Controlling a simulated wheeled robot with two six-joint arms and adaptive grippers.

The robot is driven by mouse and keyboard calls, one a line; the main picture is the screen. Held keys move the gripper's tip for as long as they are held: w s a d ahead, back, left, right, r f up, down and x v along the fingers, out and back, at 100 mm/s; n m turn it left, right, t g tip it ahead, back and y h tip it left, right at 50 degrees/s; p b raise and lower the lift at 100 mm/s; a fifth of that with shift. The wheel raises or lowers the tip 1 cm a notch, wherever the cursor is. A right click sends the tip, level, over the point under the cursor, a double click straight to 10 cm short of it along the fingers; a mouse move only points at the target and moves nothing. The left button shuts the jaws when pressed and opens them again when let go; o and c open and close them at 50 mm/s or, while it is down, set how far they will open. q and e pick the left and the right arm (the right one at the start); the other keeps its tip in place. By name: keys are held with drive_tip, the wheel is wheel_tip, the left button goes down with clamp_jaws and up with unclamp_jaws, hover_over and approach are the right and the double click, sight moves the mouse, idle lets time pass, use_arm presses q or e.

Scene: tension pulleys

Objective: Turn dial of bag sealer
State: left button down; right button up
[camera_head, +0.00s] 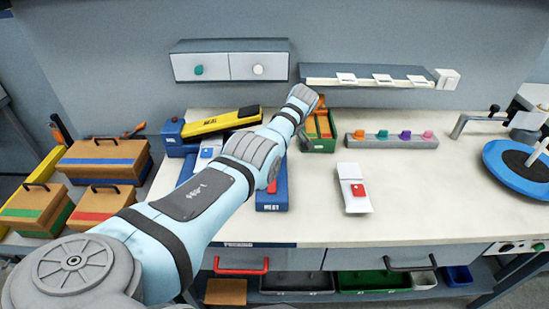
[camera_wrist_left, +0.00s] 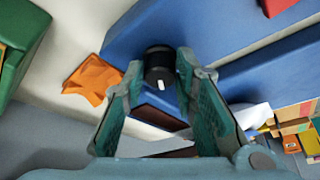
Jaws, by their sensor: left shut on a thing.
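In the left wrist view, a round black dial (camera_wrist_left: 160,60) with a white pointer mark stands on a long blue body (camera_wrist_left: 120,45), which I take to be the bag sealer. My left gripper (camera_wrist_left: 160,78) has its teal fingers on both sides of the dial, shut on it. The mark points toward the gripper's palm. In the head view, my left arm crosses the bench and hides the dial and the fingers. Part of a blue body (camera_head: 272,197) with a label shows beside the arm. My right gripper is in neither view.
An orange crumpled piece (camera_wrist_left: 93,78) lies beside the blue body. A green bin (camera_head: 320,135) stands behind the arm, and a row of coloured knobs (camera_head: 390,138) is to its right. The bench's front right is clear.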

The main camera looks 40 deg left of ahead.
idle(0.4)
use_arm(q)
drive_tip(key=c, duration=1.3)
unclamp_jaws()
drive_tip(key=v, duration=1.2)
drive_tip(key=shift+a, duration=0.1)
